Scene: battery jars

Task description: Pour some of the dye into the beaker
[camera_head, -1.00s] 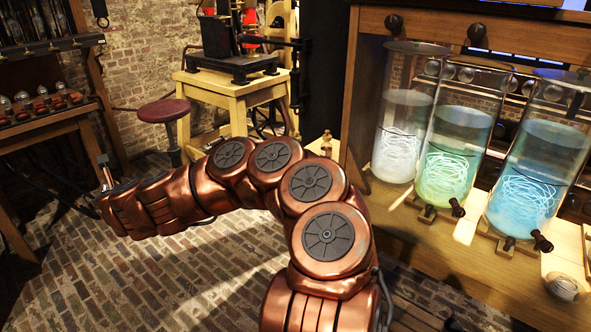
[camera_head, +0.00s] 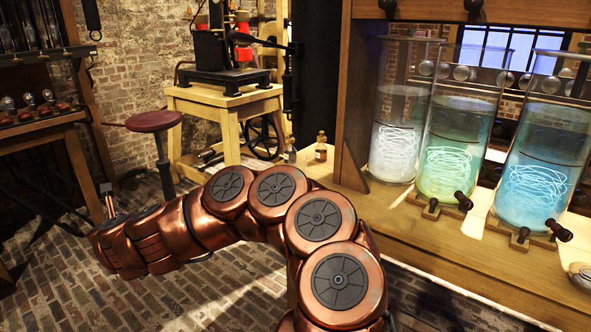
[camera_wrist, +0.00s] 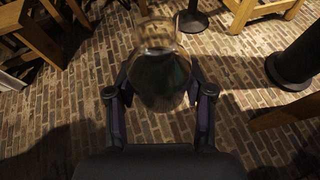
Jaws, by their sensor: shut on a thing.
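My gripper (camera_wrist: 160,100) is shut on a rounded, clear glass vessel (camera_wrist: 158,68), with one finger on each side of it. The vessel looks dark inside; I cannot tell whether that is liquid or the floor seen through glass. In the head view my gripper (camera_head: 109,200) is small at the left, above the brick floor, and the vessel cannot be made out there. Two small corked bottles, one amber (camera_head: 321,148) and one paler (camera_head: 291,151), stand at the left end of the wooden bench. I cannot tell which thing is the dye or the beaker.
Three tall glass jars, white (camera_head: 396,140), green (camera_head: 452,150) and blue (camera_head: 538,160), stand on the wooden bench (camera_head: 450,250) at right. A round stool (camera_head: 154,121) and a wooden stand (camera_head: 222,108) are behind my arm. Open brick floor (camera_head: 150,300) lies at left.

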